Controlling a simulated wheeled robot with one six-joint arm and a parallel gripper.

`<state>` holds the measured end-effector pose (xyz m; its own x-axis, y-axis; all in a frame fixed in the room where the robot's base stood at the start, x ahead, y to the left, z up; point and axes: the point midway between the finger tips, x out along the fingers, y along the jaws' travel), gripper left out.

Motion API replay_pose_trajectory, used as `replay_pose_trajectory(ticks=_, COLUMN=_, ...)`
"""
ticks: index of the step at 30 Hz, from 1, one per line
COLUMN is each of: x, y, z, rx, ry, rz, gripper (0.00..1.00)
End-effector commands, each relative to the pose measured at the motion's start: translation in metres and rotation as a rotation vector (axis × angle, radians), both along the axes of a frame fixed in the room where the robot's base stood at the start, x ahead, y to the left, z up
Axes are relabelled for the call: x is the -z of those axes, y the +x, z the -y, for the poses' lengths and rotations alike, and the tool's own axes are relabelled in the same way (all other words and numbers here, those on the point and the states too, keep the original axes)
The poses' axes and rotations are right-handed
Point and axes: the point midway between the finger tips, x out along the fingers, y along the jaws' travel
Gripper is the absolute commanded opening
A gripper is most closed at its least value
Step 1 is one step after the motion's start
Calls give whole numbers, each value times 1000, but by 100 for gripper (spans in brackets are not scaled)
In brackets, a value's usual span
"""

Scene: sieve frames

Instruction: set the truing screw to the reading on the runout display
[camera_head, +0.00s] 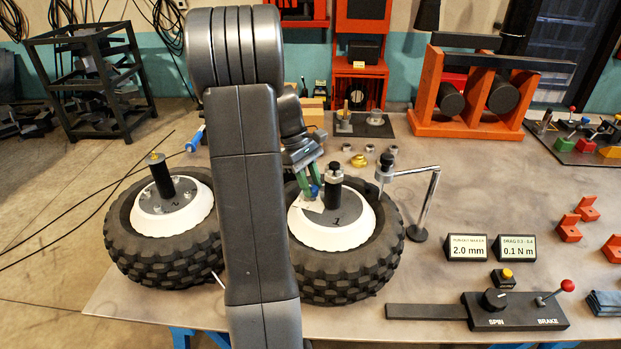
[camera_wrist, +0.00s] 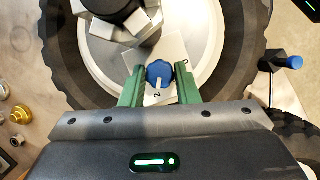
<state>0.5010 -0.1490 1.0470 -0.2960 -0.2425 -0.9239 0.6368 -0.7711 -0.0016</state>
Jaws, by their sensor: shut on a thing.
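The truing screw is a blue knob (camera_wrist: 159,72) on a pale plate at the white hub of the right wheel (camera_head: 345,290). It also shows in the head view (camera_head: 315,191). My gripper (camera_wrist: 159,78) has its green fingers shut on the knob, one on each side. A white pointer mark on the knob faces the side where a "2" is printed; a "0" is printed to the right. The scale is partly hidden by the fingers. The runout display (camera_head: 467,248) reads 2.0 mm.
A second display (camera_head: 516,248) reads 0.1 N m. A dial gauge stand (camera_head: 428,205) reaches to the right wheel. The spin and brake box (camera_head: 515,311) is at front right. A black post (camera_head: 334,192) rises beside my gripper.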

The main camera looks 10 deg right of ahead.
Motion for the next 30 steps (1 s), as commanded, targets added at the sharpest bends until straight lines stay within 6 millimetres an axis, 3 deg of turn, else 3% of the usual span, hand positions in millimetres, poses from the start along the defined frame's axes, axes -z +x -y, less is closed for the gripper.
replay_pose_trajectory(ticks=9, x=-1, y=1, z=0, rx=13, ry=-2, rz=3, gripper=6)
replay_pose_trajectory(ticks=10, x=-1, y=1, z=0, rx=13, ry=-2, rz=3, gripper=34)
replay_pose_trajectory(ticks=12, x=-1, y=1, z=0, rx=12, ry=-1, rz=3, gripper=48)
replay_pose_trajectory(ticks=13, x=-1, y=1, z=0, rx=12, ry=-1, rz=3, gripper=50)
replay_pose_trajectory(ticks=23, x=-3, y=2, z=-1, rx=12, ry=-1, rz=3, gripper=50)
replay_pose_trajectory(ticks=30, x=-38, y=14, z=-10, rx=10, ry=-2, rz=6, gripper=50)
